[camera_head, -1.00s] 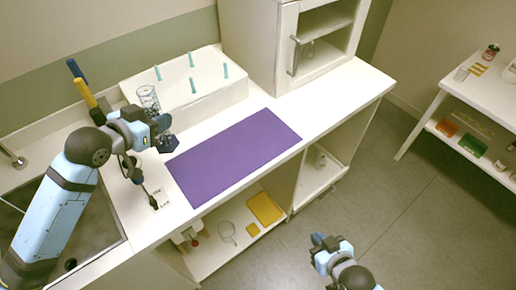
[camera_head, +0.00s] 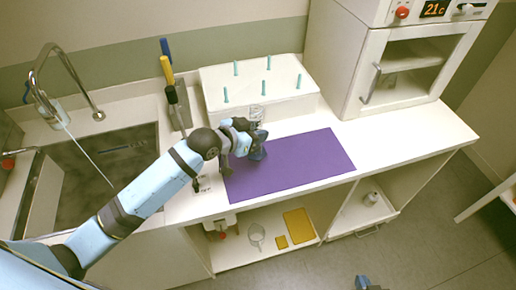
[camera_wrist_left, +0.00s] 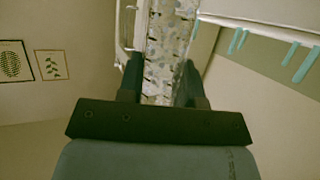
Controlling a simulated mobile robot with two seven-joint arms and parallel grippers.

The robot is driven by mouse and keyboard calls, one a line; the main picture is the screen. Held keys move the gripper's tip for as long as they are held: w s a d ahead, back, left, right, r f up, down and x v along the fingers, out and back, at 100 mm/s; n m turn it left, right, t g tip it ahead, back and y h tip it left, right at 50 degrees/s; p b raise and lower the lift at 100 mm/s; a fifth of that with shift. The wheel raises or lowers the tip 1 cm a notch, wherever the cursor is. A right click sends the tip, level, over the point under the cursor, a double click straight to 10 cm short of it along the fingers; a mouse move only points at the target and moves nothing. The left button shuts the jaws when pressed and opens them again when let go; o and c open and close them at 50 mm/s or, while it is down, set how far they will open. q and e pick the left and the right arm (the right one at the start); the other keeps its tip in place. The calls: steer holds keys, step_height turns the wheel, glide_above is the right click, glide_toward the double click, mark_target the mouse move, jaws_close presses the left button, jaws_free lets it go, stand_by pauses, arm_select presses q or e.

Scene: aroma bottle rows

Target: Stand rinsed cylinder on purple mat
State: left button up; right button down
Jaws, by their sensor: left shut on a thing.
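My left gripper (camera_head: 256,146) is over the back left part of the purple mat (camera_head: 300,165). It is shut on the glass cylinder (camera_head: 257,113), whose clear upper part shows above the fingers in the head view. In the left wrist view the cylinder (camera_wrist_left: 165,50) stands between the two dark fingers and is wet or speckled. Its lower end is hidden by the gripper, so I cannot tell whether it touches the mat. Part of my right arm (camera_head: 365,283) shows at the bottom edge; its fingers cannot be made out.
A white drying rack with teal pegs (camera_head: 226,95) stands behind the mat. The sink (camera_head: 95,175) with a running tap is at the left. A white cabinet oven (camera_head: 405,70) stands at the right. The mat's middle and right are clear.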

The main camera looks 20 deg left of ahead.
mark_target(257, 150)
arm_select(q)
step_height(257, 150, down, 7)
steer(key=shift+r, duration=0.1)
steer(key=shift+f, duration=0.35)
steer(key=o, duration=0.9)
steer(key=shift+f, duration=0.15)
steer(key=shift+o, duration=0.2)
steer(key=shift+r, duration=0.2)
steer(key=v, duration=1.2)
steer(key=shift+b, duration=0.4)
